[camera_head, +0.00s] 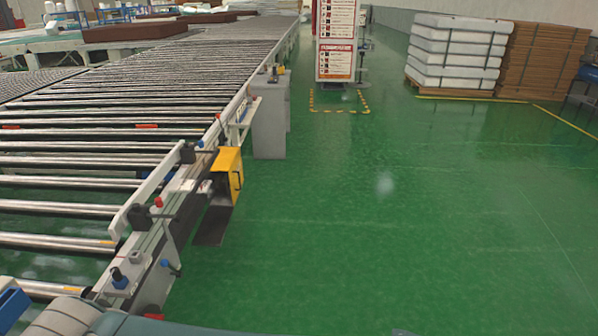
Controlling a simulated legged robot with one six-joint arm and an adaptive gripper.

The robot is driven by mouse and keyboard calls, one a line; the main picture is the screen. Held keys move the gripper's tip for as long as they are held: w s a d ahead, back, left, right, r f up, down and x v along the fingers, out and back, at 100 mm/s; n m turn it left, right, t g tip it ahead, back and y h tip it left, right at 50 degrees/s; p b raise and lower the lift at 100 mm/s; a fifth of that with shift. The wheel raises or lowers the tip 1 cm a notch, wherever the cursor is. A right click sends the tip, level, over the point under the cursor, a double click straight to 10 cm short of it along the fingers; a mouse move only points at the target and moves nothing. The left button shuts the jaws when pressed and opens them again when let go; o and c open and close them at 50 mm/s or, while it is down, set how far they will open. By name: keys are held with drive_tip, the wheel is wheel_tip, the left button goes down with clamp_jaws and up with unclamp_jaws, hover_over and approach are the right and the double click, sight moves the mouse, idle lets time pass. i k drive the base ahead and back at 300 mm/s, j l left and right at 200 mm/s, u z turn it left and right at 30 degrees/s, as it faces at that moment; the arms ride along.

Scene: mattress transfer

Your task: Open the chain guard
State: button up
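A yellow box-like cover (228,174) with a small dark handle on its right face is mounted on the right side of the roller conveyor. It looks closed, and I cannot tell for sure that it is the chain guard. A dark flat plate (212,226) is below it, near the floor. A white side rail (150,192) with red-topped knobs runs along the conveyor edge next to the cover. My gripper is not in view, so its opening and its place relative to the cover cannot be seen.
The roller conveyor (130,130) fills the left side. A grey cabinet (269,118) stands against it beyond the cover. A red-and-white sign stand (337,50), stacked white mattresses (455,55) and a brown stack (540,60) are farther back. The green floor (400,230) at right is clear.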

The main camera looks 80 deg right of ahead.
sight(229, 159)
drive_tip(key=l+z, duration=0.25)
drive_tip(key=z, duration=0.2)
drive_tip(key=l+z, duration=0.65)
drive_tip(key=z, duration=0.3)
drive_tip(key=i+l+z, duration=0.1)
drive_tip(key=l, duration=0.3)
drive_tip(key=i+l+z, duration=0.1)
drive_tip(key=l, duration=0.3)
drive_tip(key=i+l+z, duration=0.1)
drive_tip(key=l, duration=0.3)
drive_tip(key=i+l, duration=0.3)
drive_tip(key=i, duration=0.3)
drive_tip(key=i+l+u, duration=0.15)
drive_tip(key=i, duration=0.45)
drive_tip(key=i+l, duration=0.45)
drive_tip(key=i+l+u, duration=0.1)
drive_tip(key=i+l, duration=0.25)
drive_tip(key=i, duration=0.35)
